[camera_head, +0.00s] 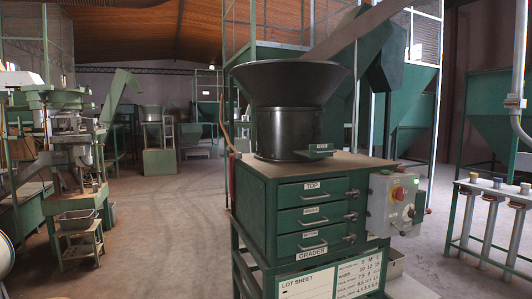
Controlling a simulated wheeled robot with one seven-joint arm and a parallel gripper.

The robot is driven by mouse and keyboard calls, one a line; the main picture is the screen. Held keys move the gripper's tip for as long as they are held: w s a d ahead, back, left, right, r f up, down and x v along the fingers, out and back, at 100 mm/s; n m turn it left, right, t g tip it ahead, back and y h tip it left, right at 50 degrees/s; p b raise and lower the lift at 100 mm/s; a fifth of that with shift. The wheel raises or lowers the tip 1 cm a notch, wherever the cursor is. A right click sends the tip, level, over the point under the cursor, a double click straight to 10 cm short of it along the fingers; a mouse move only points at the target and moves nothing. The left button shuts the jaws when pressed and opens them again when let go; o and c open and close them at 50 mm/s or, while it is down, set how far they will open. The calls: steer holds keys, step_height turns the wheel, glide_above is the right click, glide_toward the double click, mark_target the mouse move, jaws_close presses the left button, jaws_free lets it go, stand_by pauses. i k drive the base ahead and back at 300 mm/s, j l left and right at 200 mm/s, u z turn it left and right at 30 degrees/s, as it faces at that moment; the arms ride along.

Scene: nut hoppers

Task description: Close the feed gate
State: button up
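A black hopper (286,88) with a wide flared top and a round drum below stands on the wooden top of a green grader cabinet (262,212). At the right foot of the drum a small green plate with a pale label (320,147) sticks out over the cabinet top; it looks like the feed gate. The plate is too small to tell how far out it stands or to read its label. My gripper is not clearly in view.
The cabinet has labelled drawers (312,189) with handles. A grey control box (391,203) with a red knob is on its right side. A rack of capped tubes (492,215) stands at right, machines (70,150) at left. The floor (165,225) left of the cabinet is clear.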

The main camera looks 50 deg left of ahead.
mark_target(315, 149)
steer(key=u, duration=1.45)
